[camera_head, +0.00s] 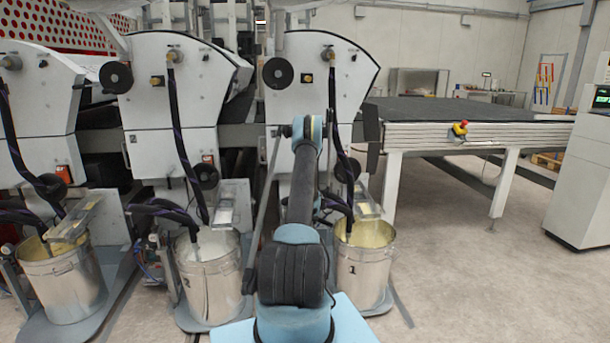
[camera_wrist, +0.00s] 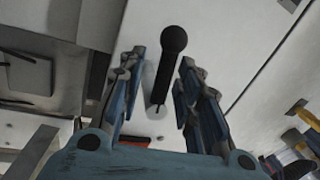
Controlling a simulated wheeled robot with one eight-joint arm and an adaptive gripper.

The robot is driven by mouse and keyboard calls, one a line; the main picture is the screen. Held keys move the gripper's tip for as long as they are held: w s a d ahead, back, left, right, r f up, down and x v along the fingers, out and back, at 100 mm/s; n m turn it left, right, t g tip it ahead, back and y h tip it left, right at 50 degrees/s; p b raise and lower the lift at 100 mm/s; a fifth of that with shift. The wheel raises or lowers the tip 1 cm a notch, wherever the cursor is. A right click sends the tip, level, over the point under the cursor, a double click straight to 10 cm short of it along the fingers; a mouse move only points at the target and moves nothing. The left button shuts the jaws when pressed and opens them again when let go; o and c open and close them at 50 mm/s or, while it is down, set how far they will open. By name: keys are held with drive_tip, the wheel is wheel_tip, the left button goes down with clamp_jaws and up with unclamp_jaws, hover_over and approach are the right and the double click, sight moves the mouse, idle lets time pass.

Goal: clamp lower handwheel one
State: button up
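In the head view, the lower handwheel (camera_head: 348,169) at station one is a small dark disc on the white machine's lower panel, partly hidden by hoses and my arm. A larger black upper handwheel (camera_head: 278,73) is above it. In the wrist view, a black handle with a rounded end (camera_wrist: 174,40) stands out from a pale panel. My gripper (camera_wrist: 164,60) is open, with one finger on each side of this handle and gaps visible. I cannot tell which handwheel this handle belongs to. In the head view my gripper is hidden behind my arm.
A metal bucket marked 1 (camera_head: 362,272) stands below station one, beside my arm. Dark hoses (camera_head: 343,155) hang close by. Another bucket (camera_head: 212,280) stands to the left. A conveyor table (camera_head: 480,132) is at the right, with open floor before it.

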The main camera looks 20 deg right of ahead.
drive_tip(key=shift+a, duration=0.1)
drive_tip(key=shift+s, duration=0.25)
drive_tip(key=v, duration=1.1)
drive_tip(key=shift+s, duration=0.2)
drive_tip(key=shift+a+f, duration=0.1)
